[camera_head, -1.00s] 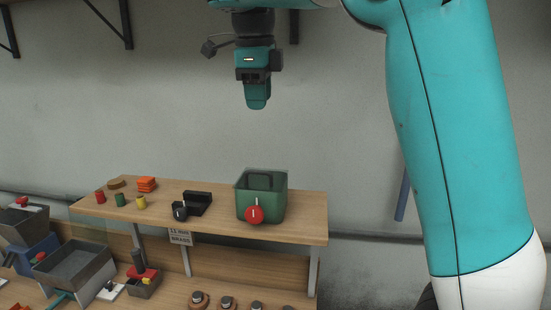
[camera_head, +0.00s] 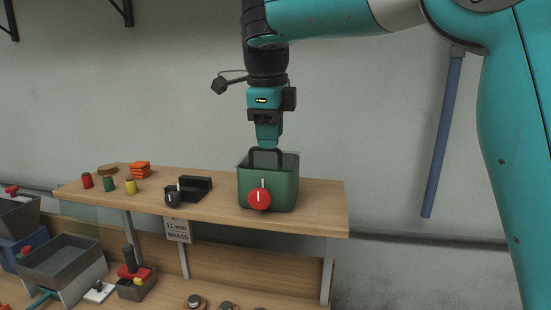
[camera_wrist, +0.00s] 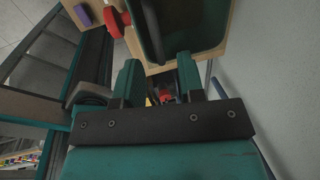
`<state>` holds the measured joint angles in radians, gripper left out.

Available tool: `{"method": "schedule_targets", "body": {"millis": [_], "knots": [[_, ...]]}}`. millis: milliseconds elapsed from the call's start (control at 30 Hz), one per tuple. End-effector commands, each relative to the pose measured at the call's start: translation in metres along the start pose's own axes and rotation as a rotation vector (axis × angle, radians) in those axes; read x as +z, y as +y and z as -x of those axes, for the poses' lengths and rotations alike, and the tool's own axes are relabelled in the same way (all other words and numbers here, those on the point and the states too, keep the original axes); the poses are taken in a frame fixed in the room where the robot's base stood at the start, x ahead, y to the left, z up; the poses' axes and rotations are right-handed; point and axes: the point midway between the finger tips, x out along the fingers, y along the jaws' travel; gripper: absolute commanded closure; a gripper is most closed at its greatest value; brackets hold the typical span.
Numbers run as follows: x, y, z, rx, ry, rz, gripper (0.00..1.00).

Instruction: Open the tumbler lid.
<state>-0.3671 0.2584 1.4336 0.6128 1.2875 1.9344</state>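The tumbler appears to be the green box (camera_head: 284,188) on the wooden shelf, with a dark arched handle (camera_head: 266,150) at its top and a red round knob (camera_head: 259,199) with a white mark on its front. My gripper (camera_head: 268,143) points down just above the handle; whether it touches is unclear. In the wrist view my gripper (camera_wrist: 158,68) has its two green fingers apart with nothing held between them. The box (camera_wrist: 203,42) lies beyond the fingertips at the top of that view, partly cut off, with the red knob (camera_wrist: 115,22) to its left.
The wooden shelf (camera_head: 320,205) also holds a black holder (camera_head: 197,188), a dark knob-like part (camera_head: 172,198), small coloured cylinders (camera_head: 109,186) and orange blocks (camera_head: 140,169). Grey bins (camera_head: 62,262) stand lower left. The wall is close behind the shelf.

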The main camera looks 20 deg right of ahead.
Motion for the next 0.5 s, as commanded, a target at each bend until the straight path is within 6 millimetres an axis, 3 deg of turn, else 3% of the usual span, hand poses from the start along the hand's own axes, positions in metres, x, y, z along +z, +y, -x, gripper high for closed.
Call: {"method": "schedule_targets", "body": {"millis": [133, 500], "knots": [[0.0015, 0.0028, -0.0147, 0.0, -0.001, 0.004, 0.64], [0.002, 0.003, -0.016, 0.0, -0.001, 0.005, 0.64]]}}
